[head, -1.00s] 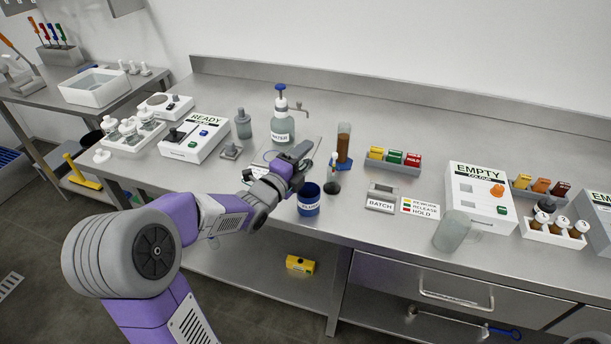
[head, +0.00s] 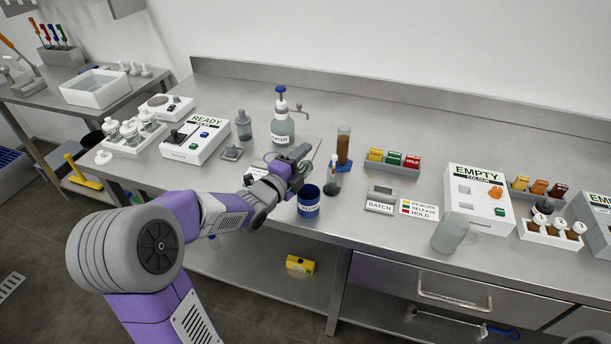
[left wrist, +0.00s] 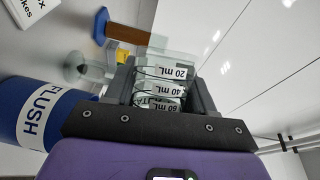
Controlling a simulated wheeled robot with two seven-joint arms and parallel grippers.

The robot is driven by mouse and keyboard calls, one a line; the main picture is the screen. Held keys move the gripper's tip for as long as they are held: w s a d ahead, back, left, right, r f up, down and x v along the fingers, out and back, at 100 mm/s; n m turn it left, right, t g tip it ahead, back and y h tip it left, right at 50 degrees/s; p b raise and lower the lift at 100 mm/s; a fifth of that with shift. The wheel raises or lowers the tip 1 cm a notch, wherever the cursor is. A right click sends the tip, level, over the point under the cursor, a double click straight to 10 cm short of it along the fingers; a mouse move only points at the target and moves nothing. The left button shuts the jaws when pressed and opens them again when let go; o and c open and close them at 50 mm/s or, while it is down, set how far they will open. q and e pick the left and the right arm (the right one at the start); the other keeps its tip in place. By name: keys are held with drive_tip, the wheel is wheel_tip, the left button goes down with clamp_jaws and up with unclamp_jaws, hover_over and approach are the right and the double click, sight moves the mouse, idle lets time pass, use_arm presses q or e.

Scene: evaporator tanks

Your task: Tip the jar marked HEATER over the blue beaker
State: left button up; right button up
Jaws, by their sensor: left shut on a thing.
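The blue beaker (head: 308,203), labelled FLUSH, stands at the bench front; it also shows in the left wrist view (left wrist: 45,120). My left gripper (head: 298,160) is just behind and left of it. The gripper is shut on a clear jar (left wrist: 160,85) with 20, 40 and 60 mL marks. My right gripper is out of view.
A small clear vessel (head: 333,184) stands right of the beaker. A tall brown-filled cylinder (head: 344,145) on a blue base is behind it. A large bottle (head: 282,130), its label ending in ATER, stands behind the gripper. Bench is clear at the back right.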

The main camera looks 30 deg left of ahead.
sight(303, 171)
use_arm(q)
drive_tip(key=shift+w+a+f+n+g+p, duration=0.1)
drive_tip(key=shift+f+n+g+p, duration=0.15)
drive_tip(key=shift+n+p, duration=0.35)
drive_tip(key=shift+s+a+f+n+g+p, duration=0.1)
drive_tip(key=shift+f+n+g+p, duration=0.15)
drive_tip(key=shift+n+p, duration=0.3)
drive_tip(key=shift+w+a+f+n+g+p, duration=0.1)
drive_tip(key=shift+f+n+g+p, duration=0.15)
drive_tip(key=shift+n+p, duration=0.35)
drive_tip(key=shift+f+n+g+h+p, duration=0.3)
drive_tip(key=shift+n+p, duration=0.3)
drive_tip(key=shift+p, duration=0.5)
drive_tip(key=shift+f+n+g+h+p, duration=0.2)
drive_tip(key=shift+n+g+p, duration=0.25)
drive_tip(key=shift+p, duration=0.6)
drive_tip(key=shift+f+n+p, duration=0.2)
drive_tip(key=shift+n+p, duration=0.2)
drive_tip(key=shift+d, duration=0.1)
drive_tip(key=shift+d+f+n+h+p, duration=0.1)
drive_tip(key=shift+f+n+h+p, duration=0.3)
drive_tip(key=shift+p, duration=0.5)
drive_tip(key=shift+r, duration=0.1)
